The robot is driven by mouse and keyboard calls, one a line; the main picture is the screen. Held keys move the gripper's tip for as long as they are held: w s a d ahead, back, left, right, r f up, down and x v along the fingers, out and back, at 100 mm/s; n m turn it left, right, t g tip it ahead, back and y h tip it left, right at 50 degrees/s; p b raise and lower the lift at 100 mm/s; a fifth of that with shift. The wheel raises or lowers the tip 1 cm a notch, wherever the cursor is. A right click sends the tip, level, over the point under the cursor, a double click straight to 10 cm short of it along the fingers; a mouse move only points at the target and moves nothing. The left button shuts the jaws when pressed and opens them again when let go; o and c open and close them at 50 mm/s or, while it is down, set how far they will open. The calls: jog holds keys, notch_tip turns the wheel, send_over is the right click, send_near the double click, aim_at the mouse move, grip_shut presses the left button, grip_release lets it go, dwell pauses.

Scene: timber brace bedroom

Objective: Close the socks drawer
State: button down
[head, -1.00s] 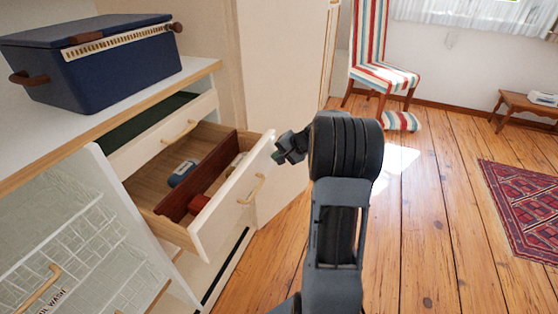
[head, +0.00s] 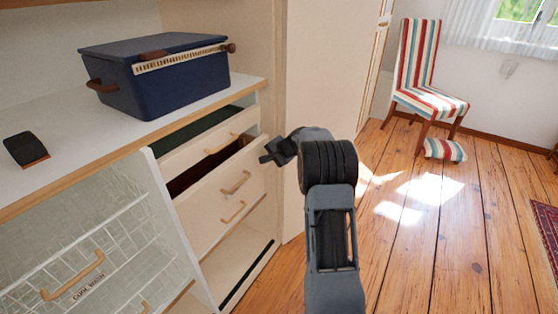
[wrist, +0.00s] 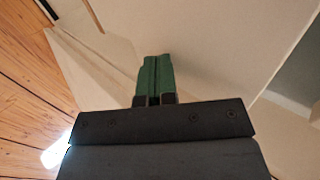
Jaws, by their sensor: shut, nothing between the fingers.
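A pale drawer front (head: 222,196) with wooden handles sits low in the white cabinet; no socks label is readable. A narrow dark strip of its interior (head: 196,174) shows behind its top edge, so it is slightly open. My gripper (head: 268,155) is beside the upper right corner of this front. In the wrist view its green fingertips (wrist: 154,78) are shut together with nothing between them, against or very near a pale panel (wrist: 205,45). I cannot tell whether they touch. The drawer's contents are hidden.
Another drawer (head: 212,150) with a green interior is slightly open above. A blue box (head: 165,85) and a small black object (head: 26,149) stand on the white top. Wooden floor (head: 400,260) is clear at right; a striped chair (head: 430,75) stands behind.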

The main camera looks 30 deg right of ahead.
aim_at(263, 152)
jog(key=w+a, duration=0.2)
jog(key=w, duration=0.1)
jog(key=shift+w, duration=0.1)
jog(key=shift+w+a+r, duration=0.1)
jog(key=shift+r, duration=0.1)
dwell(0.3)
